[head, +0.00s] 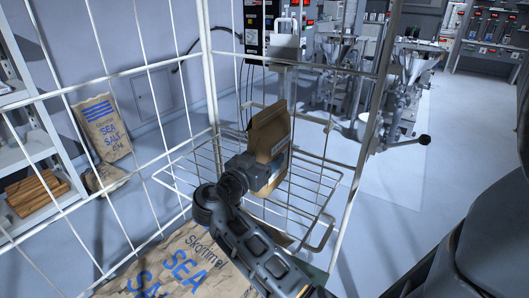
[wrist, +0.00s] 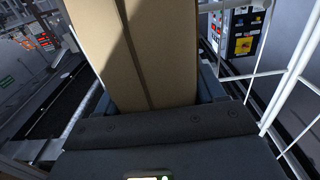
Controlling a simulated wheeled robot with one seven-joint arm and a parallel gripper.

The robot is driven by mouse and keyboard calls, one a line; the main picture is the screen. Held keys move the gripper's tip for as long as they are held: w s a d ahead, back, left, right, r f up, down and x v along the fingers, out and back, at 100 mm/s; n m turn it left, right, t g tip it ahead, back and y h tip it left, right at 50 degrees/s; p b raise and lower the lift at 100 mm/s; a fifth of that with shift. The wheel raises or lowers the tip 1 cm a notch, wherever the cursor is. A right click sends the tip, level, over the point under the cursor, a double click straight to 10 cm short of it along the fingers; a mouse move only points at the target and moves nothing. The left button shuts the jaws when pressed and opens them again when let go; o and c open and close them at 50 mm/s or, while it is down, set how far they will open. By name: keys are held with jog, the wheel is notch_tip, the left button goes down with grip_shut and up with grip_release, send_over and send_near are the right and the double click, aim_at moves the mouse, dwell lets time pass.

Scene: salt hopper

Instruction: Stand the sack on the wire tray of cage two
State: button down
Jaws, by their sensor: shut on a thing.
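A brown paper sack (head: 268,135) stands roughly upright, a little tilted, in the head view, over the white wire tray (head: 178,184) of the cage. My gripper (head: 256,170) is shut on the sack low on its body. In the wrist view the sack (wrist: 150,50) rises between the jaws (wrist: 155,110), with a seam down its face. I cannot tell whether the sack's base touches the tray wires. No number shows on the cage, so I cannot tell which cage it is.
White cage bars (head: 207,60) surround the tray at the left and back. Large sea salt sacks lie below (head: 175,265) and lean at the wall (head: 104,128). A shelf (head: 35,150) stands at the left. Metal machines (head: 400,85) stand behind; floor at the right is clear.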

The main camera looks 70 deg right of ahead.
jog(key=shift+r, duration=0.2)
jog(key=shift+c, duration=0.5)
grip_release()
jog(key=shift+f, duration=0.25)
jog(key=b+v, duration=0.2)
jog(key=v, duration=1)
jog(key=shift+r, duration=0.1)
